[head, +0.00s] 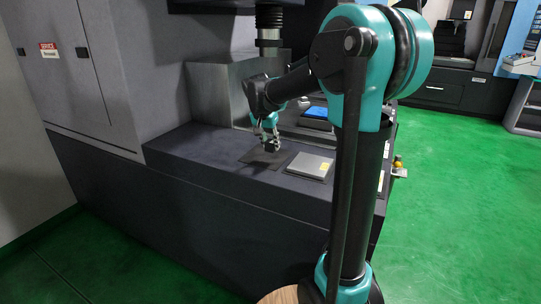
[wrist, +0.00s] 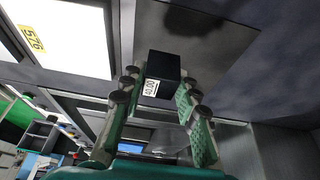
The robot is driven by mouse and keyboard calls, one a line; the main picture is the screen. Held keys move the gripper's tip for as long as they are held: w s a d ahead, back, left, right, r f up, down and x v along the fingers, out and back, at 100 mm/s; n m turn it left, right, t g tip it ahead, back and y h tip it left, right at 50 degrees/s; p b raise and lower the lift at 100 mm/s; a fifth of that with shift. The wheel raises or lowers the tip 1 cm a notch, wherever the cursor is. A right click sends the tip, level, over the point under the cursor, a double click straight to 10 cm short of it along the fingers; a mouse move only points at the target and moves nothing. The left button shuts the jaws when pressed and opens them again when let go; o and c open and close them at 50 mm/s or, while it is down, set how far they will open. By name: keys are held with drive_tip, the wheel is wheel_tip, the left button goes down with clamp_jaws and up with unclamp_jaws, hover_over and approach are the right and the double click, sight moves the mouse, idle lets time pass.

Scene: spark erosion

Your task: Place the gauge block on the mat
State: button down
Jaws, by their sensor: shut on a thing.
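The gauge block is a small black block (wrist: 163,66) with a white label reading "40.00" in the wrist view. My gripper (wrist: 160,92) is shut on it, with a green-padded finger on each side. The mat looks like the thin dark square (wrist: 222,50) behind the block in the wrist view. In the head view the mat (head: 256,161) lies on the machine's dark ledge, and my gripper (head: 269,143) is over it, pointing down. The block is hard to make out there. I cannot tell whether the block touches the mat.
A light grey plate (head: 309,166) lies on the ledge just right of the mat; it also shows in the wrist view (wrist: 75,38) with a yellow "576" label. A blue-topped item (head: 315,113) is farther back. A dark vertical machine column (head: 269,25) hangs above.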

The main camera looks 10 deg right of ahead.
sight(270, 151)
drive_tip(key=shift+f, duration=2.55)
drive_tip(key=c, duration=1.1)
unclamp_jaws()
drive_tip(key=shift+c, duration=0.2)
drive_tip(key=v, duration=1.2)
